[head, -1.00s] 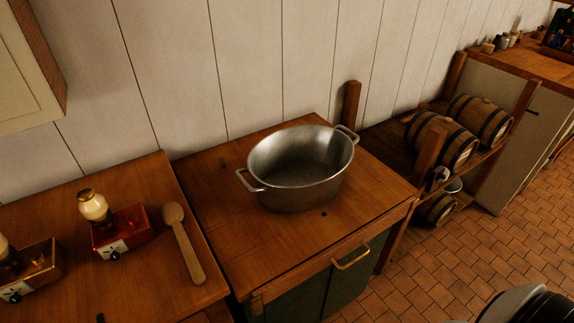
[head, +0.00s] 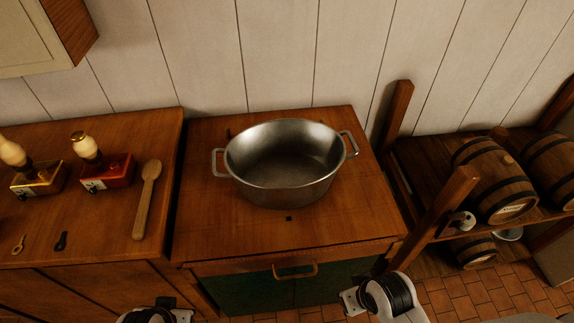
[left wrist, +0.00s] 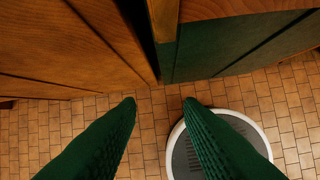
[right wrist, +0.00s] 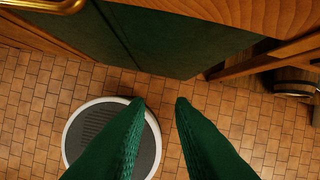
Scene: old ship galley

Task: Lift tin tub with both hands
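The tin tub (head: 285,190) is an oval grey metal basin, empty, standing upright on the wooden cabinet top (head: 225,228). It has a loop handle on its left end (head: 215,163) and another on its right end (head: 351,144). My left gripper shows in the left wrist view (left wrist: 160,100) as two green fingers spread apart with nothing between them. My right gripper shows in the right wrist view (right wrist: 158,102), also open and empty. Both grippers point down over the floor in front of the cabinet, apart from the tub. In the head view only parts of my arms show at the bottom edge.
Barrels (head: 495,180) lie on a rack at right, with a wooden post (head: 440,215) near the cabinet. A brass handle (head: 295,271) juts from the cabinet front.

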